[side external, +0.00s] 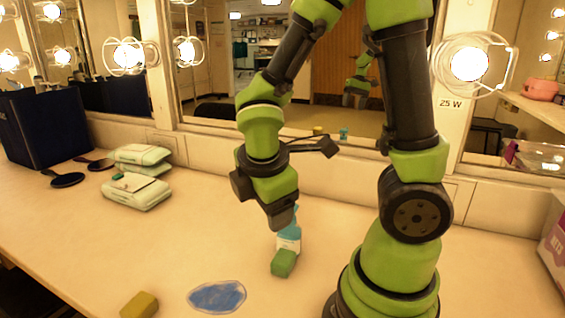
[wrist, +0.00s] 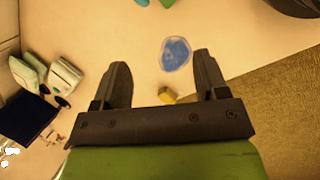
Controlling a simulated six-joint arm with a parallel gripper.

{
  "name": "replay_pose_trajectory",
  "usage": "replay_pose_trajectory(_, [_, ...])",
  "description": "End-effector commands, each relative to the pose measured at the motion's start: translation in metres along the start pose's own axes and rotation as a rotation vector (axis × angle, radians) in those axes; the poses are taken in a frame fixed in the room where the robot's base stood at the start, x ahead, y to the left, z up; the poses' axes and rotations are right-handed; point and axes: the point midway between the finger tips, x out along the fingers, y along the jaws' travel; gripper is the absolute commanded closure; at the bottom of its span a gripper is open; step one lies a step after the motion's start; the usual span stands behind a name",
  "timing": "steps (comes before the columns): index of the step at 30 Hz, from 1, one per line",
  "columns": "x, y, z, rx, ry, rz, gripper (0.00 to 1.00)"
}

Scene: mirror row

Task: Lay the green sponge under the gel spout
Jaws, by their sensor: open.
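The green sponge (side external: 283,263) lies on the counter in the side view, in front of the gel bottle (side external: 289,241), covering part of its base. Whether they touch, I cannot tell. The bottle is white and blue; its top is partly behind my gripper (side external: 282,222), so the spout is not clear. My gripper is above and just behind or beside the bottle in the picture. In the wrist view my gripper (wrist: 163,78) has its fingers wide apart with nothing held. A bit of green, likely the sponge (wrist: 167,2), shows at that view's top edge.
A blue patch (side external: 217,296) lies flat on the counter, with a yellow sponge (side external: 139,305) left of it. Wipe packs (side external: 139,190), dark hand mirrors (side external: 67,180) and a dark box (side external: 40,128) stand at the left. Mirrors line the back wall.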

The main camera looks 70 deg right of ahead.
Motion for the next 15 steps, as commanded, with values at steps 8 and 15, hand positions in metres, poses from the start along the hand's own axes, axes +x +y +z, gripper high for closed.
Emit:
replay_pose_trajectory(8, [-0.09,-0.014,0.015,0.93,0.378,-0.084,0.33])
replay_pose_trajectory(15, [-0.137,-0.036,0.014,1.312,0.642,-0.277,0.33])
